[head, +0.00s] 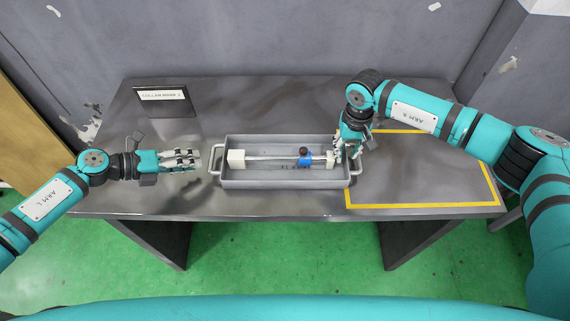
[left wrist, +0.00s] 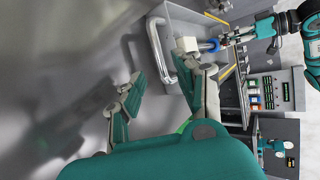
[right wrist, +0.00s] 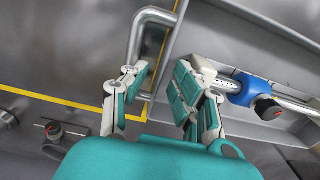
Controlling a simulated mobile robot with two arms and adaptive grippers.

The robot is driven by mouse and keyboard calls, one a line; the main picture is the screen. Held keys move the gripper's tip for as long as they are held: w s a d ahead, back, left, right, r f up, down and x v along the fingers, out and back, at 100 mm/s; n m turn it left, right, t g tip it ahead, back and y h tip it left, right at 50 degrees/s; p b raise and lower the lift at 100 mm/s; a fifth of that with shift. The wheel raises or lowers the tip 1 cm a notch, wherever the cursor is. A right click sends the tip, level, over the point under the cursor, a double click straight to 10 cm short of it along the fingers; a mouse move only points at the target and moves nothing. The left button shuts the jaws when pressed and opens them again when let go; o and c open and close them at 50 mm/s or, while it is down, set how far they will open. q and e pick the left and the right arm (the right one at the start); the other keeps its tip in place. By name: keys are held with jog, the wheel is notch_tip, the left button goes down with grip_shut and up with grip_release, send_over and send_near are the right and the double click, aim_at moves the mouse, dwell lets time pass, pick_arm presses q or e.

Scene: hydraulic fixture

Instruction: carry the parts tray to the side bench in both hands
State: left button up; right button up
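The grey parts tray (head: 270,184) sits on the dark metal table, with a bar handle at each end. My left gripper (head: 200,160) is open and empty, just left of the left handle (head: 213,160); the left wrist view shows this handle (left wrist: 158,52) beyond the fingertips. My right gripper (head: 352,150) is open at the tray's right end. In the right wrist view its fingers (right wrist: 158,78) are apart near the right handle (right wrist: 136,38); contact is unclear.
A yellow outlined area (head: 425,205) on the right of the table is mostly clear. A small sign (head: 163,98) stands at the back left. A grey wall is behind the table, and green floor (head: 290,250) is in front. I cannot identify the side bench.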

pick_arm(q)
jog(key=v, duration=0.2)
jog(key=shift+s+a+r, duration=0.1)
jog(key=shift+a+r, duration=0.05)
jog(key=shift+a, duration=0.1)
pick_arm(e)
jog(key=shift+r, duration=0.2)
notch_tip(320, 180, up, 12)
jog(key=shift+f, duration=0.2)
